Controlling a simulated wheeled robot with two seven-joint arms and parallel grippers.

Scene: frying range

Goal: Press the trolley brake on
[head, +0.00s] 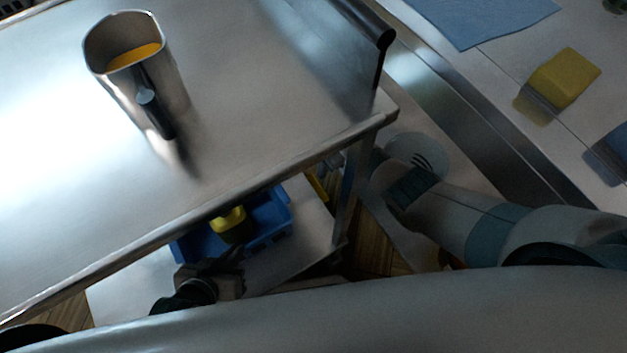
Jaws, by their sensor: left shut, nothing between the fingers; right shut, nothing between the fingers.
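I cannot make out the brake. A narrow yellow piece (318,187) shows below the top's edge near the right leg, but I cannot tell what it is. My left gripper (236,262) is shut and empty, in front of the blue bin on the lower shelf. My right arm reaches in from the right to the trolley's near right corner; its fingers are hidden.
A steel jug (170,95) of orange liquid stands on the trolley top. A blue bin (278,238) with a yellow item (230,222) sits on the lower shelf (315,240). A counter at upper right holds a blue cloth (480,15) and a yellow sponge (565,77).

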